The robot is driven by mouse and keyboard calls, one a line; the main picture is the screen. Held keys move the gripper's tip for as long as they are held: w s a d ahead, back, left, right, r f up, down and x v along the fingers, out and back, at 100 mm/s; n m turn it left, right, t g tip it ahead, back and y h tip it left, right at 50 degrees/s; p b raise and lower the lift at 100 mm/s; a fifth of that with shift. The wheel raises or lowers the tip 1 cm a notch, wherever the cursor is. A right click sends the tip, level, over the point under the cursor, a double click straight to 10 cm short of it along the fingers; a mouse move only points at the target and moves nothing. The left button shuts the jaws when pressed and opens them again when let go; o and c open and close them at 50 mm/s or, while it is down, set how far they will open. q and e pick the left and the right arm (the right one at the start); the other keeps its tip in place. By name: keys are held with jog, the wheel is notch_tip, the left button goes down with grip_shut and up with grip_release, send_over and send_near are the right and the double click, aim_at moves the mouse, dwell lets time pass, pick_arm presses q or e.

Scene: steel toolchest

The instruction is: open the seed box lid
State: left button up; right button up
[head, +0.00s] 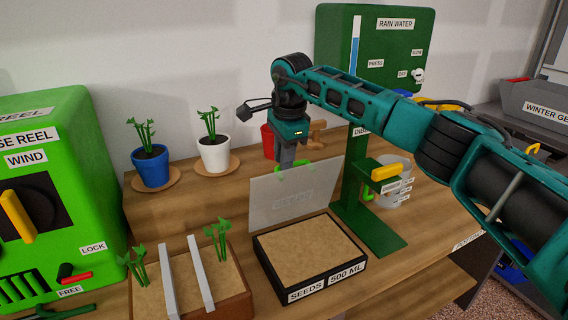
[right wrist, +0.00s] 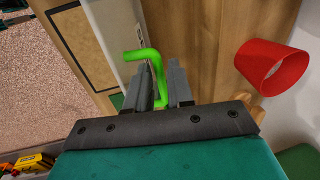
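The seed box (head: 318,284) is a black tray of tan seed, labelled SEEDS 500 ML, on the wooden bench. Its pale grey lid (head: 270,212) stands raised, nearly upright, at the box's back edge. A bright green handle (head: 293,167) is at the lid's top. My right gripper (head: 287,160) is over the handle, pointing down. In the right wrist view the green handle (right wrist: 149,55) passes between the fingers of my right gripper (right wrist: 162,82), which look closed on it. My left gripper is in neither view.
A green stand (head: 372,232) with a yellow lever is close right of the lid. A planter (head: 240,303) with seedlings is left of the box. Blue (head: 151,170) and white (head: 214,156) pots stand behind; a red pot (right wrist: 272,67) is near my right gripper.

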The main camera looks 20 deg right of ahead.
notch_tip(320, 180, up, 10)
jog(key=s, duration=0.2)
jog(key=shift+r, duration=0.2)
jog(key=shift+f, duration=0.1)
